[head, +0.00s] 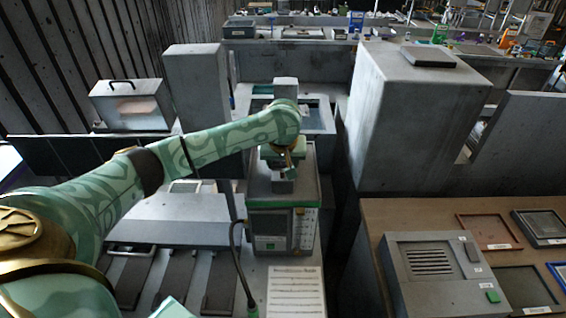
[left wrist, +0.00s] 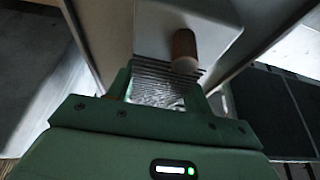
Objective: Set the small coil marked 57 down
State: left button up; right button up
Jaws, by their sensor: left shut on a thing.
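My left gripper (head: 284,160) is over the top of a grey instrument box with a green rim (head: 284,200). In the left wrist view my left gripper (left wrist: 165,100) is shut on a silvery finned block, which looks like the small coil (left wrist: 155,92). A brown, copper-coloured cylinder (left wrist: 184,48) stands out beside its fins. I cannot read a 57 on it. In the head view the block is mostly hidden by the gripper, and I cannot tell whether it touches the box. My right gripper is not in view.
A tall grey block (head: 400,125) stands right of the instrument box. A printed sheet (head: 296,293) lies in front of it, with a dark cable (head: 237,262) beside it. The brown table (head: 385,215) at right holds a grilled panel box (head: 440,275) and several framed trays (head: 488,232).

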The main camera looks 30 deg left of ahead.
pick_arm(q)
jog(key=shift+r, duration=0.1)
jog(key=o, duration=1.3)
